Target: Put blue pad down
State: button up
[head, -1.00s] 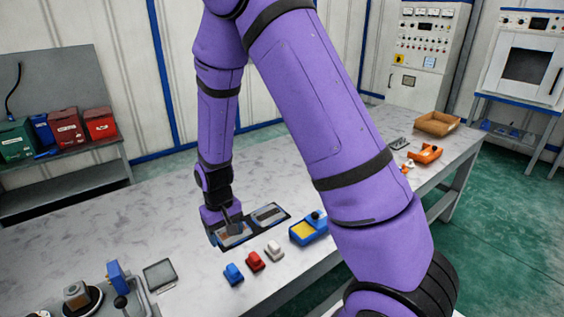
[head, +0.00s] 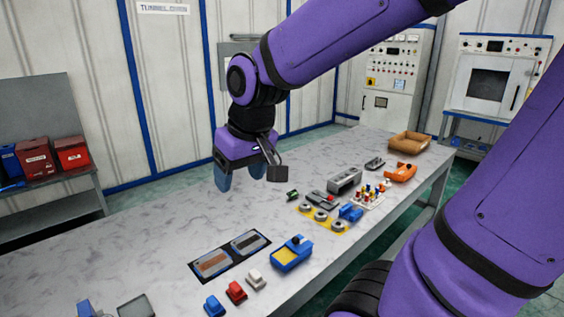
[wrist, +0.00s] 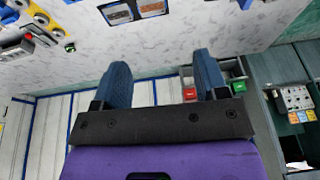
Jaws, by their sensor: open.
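My gripper (head: 240,176) is open and empty, raised above the table with its two blue fingers pointing down; the fingers also show apart in the wrist view (wrist: 164,78). A dark flat tray (head: 232,255) lies on the table, below and in front of the gripper. In it lie two flat blue-grey pads side by side, one with a brown strip (head: 213,263) and one with a dark strip (head: 248,242). I cannot tell from the colour alone which is the blue pad. Both also show at the top of the wrist view, dark (wrist: 117,13) and brown (wrist: 152,7).
Blue (head: 213,306), red (head: 237,291) and white (head: 256,279) blocks stand near the table's front edge, beside a blue and yellow box (head: 290,256). Small parts and a brown tray (head: 410,141) fill the right end. The table's left middle is clear.

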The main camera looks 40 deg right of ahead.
jog(key=s+d+r+t, duration=0.1)
jog(key=s+r, duration=0.4)
jog(key=s, duration=0.4)
jog(key=shift+s+d+t+h, duration=0.25)
jog(key=shift+d+t+h, duration=0.05)
jog(key=shift+f, duration=0.1)
jog(key=shift+c, duration=0.2)
dwell(0.6)
